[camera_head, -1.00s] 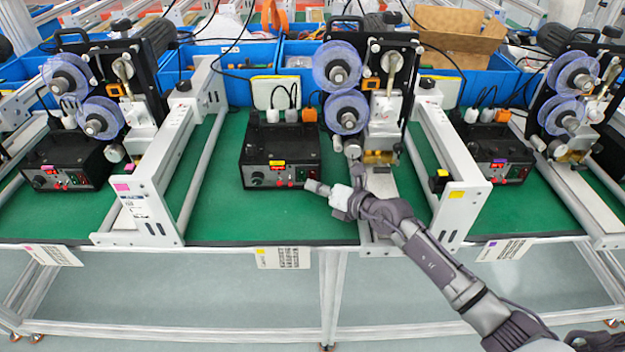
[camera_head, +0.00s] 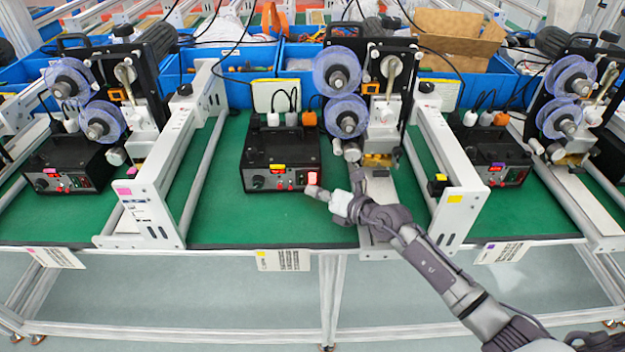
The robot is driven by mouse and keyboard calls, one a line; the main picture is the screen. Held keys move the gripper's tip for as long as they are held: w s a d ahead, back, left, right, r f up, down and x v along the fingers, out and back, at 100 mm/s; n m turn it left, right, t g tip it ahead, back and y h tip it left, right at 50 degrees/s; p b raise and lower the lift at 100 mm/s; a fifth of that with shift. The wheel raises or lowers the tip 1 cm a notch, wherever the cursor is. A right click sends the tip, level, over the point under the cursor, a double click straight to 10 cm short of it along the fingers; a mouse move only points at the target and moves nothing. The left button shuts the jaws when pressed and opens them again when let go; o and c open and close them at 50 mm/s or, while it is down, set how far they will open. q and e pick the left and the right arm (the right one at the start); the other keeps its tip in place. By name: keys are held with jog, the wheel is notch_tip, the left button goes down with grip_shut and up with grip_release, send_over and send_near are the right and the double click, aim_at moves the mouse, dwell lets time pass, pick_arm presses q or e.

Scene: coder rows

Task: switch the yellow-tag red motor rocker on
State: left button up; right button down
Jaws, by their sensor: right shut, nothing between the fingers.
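The black control box (camera_head: 282,160) with a yellow tag (camera_head: 277,168) stands on the green mat in the middle. Its red motor rocker (camera_head: 312,178) is at the lower right of the front panel and glows bright red. My right gripper (camera_head: 316,191) comes in from the lower right. It is shut and empty, with its tips just in front of and below the rocker. I cannot tell whether they touch it. My left gripper is not in view.
Similar boxes stand at the left, with a pink tag (camera_head: 50,171), and at the right, with a purple tag (camera_head: 497,166). White rail frames (camera_head: 155,200) flank the middle station. A reel machine (camera_head: 385,100) stands right of the middle box. The mat (camera_head: 225,215) in front is clear.

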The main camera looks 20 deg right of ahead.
jog(key=shift+s+r, duration=0.2)
jog(key=shift+f, duration=0.1)
jog(key=shift+s+a+p, duration=0.1)
jog(key=shift+s+p, duration=0.15)
jog(key=shift+p, duration=0.2)
jog(key=s+p, duration=0.2)
jog(key=s+a+r+p, duration=0.1)
jog(key=shift+s, duration=0.1)
jog(key=shift+s+a+p, duration=0.1)
jog(key=shift+s+p, duration=0.4)
jog(key=shift+p, duration=0.05)
jog(key=shift+s+f, duration=0.1)
jog(key=shift+f, duration=0.05)
